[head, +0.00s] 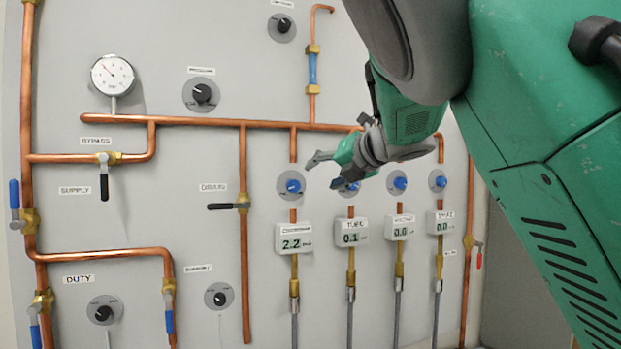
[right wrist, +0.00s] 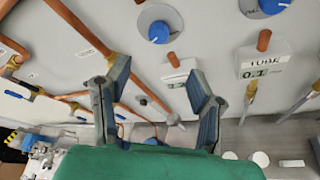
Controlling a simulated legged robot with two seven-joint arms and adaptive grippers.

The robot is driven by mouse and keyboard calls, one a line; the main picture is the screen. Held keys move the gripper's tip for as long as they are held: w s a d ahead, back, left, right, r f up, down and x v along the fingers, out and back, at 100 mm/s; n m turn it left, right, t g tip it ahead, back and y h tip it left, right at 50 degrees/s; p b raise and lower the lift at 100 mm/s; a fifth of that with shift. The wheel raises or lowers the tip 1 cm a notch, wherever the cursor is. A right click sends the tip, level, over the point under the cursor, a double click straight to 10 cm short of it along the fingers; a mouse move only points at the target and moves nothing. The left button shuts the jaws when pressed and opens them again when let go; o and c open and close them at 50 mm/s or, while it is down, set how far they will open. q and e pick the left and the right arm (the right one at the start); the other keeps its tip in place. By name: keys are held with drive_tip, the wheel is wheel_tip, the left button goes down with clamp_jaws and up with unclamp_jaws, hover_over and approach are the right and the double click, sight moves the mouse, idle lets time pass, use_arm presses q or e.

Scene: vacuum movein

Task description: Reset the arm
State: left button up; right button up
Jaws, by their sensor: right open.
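My right arm (head: 540,160) is green and grey and comes in from the upper right of the head view. Its gripper (head: 328,172) is in front of the panel near the row of blue knobs, pointing left. In the right wrist view the gripper (right wrist: 158,110) shows two blue-grey fingers spread apart with nothing between them. The fingers are open in front of the panel's pipes and blue knobs. The arm and gripper hide part of the horizontal copper pipe and some of the panel. My left gripper is not in view.
A grey wall panel (head: 190,250) carries copper pipes, a round gauge (head: 113,75), black knobs and valve levers. A row of blue knobs (head: 291,185) sits above digital displays, one (head: 295,238) reading 2.2. Open space lies in front of the panel's left half.

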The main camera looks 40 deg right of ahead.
idle(0.4)
drive_tip(key=s+a+f+m+g, duration=0.1)
drive_tip(key=f+m, duration=0.3)
drive_tip(key=f, duration=1)
drive_tip(key=s+a+f+m+g, duration=0.1)
drive_tip(key=f+m, duration=0.4)
drive_tip(key=f, duration=0.9)
drive_tip(key=s+a+f+m+g, duration=0.1)
drive_tip(key=f+m, duration=0.4)
drive_tip(key=f, duration=0.9)
drive_tip(key=shift+s+a+g, duration=0.4)
drive_tip(key=shift+a+g, duration=0.15)
drive_tip(key=shift+g, duration=0.35)
drive_tip(key=s+a+f+m+g, duration=0.3)
drive_tip(key=s+f+m, duration=0.3)
drive_tip(key=s+f, duration=0.55)
drive_tip(key=s+a+f+m+g, duration=0.3)
drive_tip(key=s+a+f+m, duration=0.15)
drive_tip(key=s+f, duration=0.7)
drive_tip(key=s+a+m+g, duration=0.3)
drive_tip(key=s+m, duration=0.1)
drive_tip(key=s, duration=0.9)
wheel_tip(320, 180, down, 15)
drive_tip(key=w+b, duration=0.2)
drive_tip(key=b, duration=1.3)
drive_tip(key=shift+a+n, duration=0.3)
drive_tip(key=shift+n, duration=0.05)
